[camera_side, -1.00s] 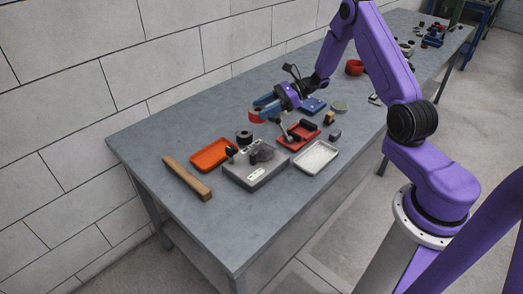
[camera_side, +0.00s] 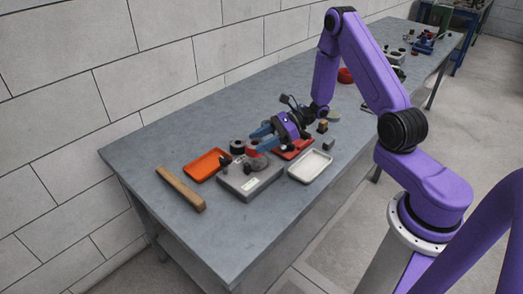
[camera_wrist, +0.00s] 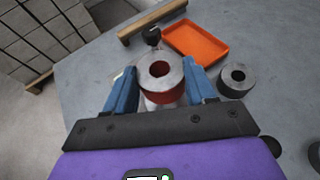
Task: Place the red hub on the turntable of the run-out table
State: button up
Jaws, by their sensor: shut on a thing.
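The red hub (camera_wrist: 164,97), a short ring with a grey top face and a central hole, is between my gripper's blue fingers in the wrist view. My gripper (camera_side: 256,147) is shut on it. In the side view the hub (camera_side: 251,149) shows at the fingertips, over the grey run-out table (camera_side: 240,186). The turntable (camera_side: 261,164) is partly covered by the hub and fingers. I cannot tell whether the hub touches it. In the wrist view the hub and gripper (camera_wrist: 161,76) hide most of the run-out table.
A black-knobbed part (camera_wrist: 152,36) stands close by the hub. A dark ring (camera_wrist: 237,80) and an orange tray (camera_side: 206,166) sit beside the run-out table. A wooden bar (camera_side: 181,188) lies to the left, a white tray (camera_side: 310,167) to the right. A red tray (camera_side: 293,150) is partly behind my gripper.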

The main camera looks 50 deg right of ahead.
jog(key=shift+f, duration=1.75)
jog(key=shift+f, duration=0.1)
jog(key=o, duration=1.4)
